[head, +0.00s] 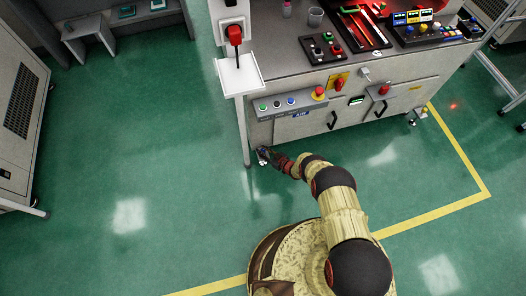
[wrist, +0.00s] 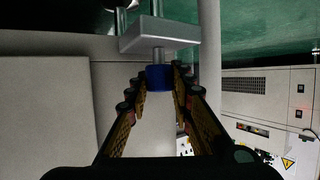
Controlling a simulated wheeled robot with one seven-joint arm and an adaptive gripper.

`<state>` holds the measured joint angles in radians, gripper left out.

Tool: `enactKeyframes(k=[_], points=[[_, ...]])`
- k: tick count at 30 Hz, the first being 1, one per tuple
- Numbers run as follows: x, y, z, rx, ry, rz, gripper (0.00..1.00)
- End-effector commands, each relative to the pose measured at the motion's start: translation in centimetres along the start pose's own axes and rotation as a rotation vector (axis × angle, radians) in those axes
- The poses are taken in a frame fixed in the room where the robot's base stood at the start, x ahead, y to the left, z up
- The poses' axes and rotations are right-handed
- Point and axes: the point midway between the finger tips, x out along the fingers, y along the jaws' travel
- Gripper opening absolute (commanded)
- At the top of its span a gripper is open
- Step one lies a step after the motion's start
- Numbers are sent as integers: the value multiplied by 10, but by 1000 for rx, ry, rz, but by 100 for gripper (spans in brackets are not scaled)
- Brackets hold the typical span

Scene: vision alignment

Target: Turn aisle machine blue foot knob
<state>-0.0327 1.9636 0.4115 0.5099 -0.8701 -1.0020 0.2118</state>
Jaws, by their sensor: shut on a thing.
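The aisle machine (head: 292,128) is a grey cabinet with a control panel at the upper middle of the head view. Its blue foot knob (wrist: 158,77) shows in the wrist view, under a grey bracket (wrist: 160,38) with a short metal stem between them. My gripper (wrist: 158,84) is shut on the blue knob, with one finger on each side of it. In the head view my gripper (head: 264,155) is at the lower left corner of the machine, close to the floor. The knob is too small and hidden to make out there.
A white post with a small shelf (head: 240,76) stands just left of my gripper. Another grey cabinet (head: 20,115) stands at the far left. A second machine foot (head: 412,121) is at the right corner. The green floor between is free, with yellow lines.

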Motion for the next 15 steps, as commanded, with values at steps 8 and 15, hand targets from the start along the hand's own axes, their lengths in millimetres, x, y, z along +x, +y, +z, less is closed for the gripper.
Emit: enactKeyframes(k=[8, 15], points=[[0, 0, 0, 0, 0, 1, 31], [-1, 0, 0, 0, 0, 1, 31]])
